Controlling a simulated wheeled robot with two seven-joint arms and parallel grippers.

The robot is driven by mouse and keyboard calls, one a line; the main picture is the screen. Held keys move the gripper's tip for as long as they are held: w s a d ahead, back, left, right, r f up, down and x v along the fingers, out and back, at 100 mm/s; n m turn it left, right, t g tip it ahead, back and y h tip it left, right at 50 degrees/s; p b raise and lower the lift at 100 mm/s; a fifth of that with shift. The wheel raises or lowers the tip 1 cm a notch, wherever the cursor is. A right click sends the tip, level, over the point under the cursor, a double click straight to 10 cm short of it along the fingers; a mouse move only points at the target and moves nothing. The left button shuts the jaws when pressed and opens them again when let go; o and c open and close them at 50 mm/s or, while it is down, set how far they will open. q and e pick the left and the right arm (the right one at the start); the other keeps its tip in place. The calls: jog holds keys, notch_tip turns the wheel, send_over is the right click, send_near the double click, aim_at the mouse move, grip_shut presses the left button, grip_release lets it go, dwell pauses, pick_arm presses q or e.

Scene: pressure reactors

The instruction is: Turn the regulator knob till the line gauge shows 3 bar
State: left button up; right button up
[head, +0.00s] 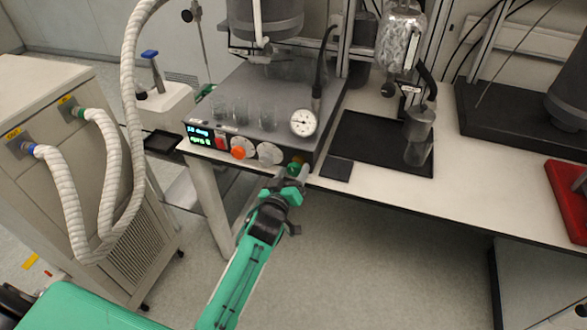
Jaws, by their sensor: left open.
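The line gauge (304,122), a round white dial, stands at the front right of a grey bench unit (240,95). Its needle is too small to read. Below it, on the unit's front right, a small brownish-yellow round part (297,162) shows just behind my left gripper; it looks like the regulator knob and is partly hidden. My left gripper (293,178) is open, with its fingers right at this part. I cannot tell whether they touch it or lie around it. My right gripper is not in view.
The unit's front also has a lit display (199,134), an orange knob (238,153) and a grey disc (270,153). Glass beakers (266,116) stand on top. Right of it are a black tray (365,145) and a small dark pad (337,168). A hosed cabinet (130,225) stands left.

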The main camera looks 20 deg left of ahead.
pick_arm(q)
jog(key=shift+w, duration=0.7)
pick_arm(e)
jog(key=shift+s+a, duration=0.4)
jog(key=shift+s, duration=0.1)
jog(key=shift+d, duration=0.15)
pick_arm(q)
jog(key=shift+c, duration=0.4)
jog(key=c, duration=0.9)
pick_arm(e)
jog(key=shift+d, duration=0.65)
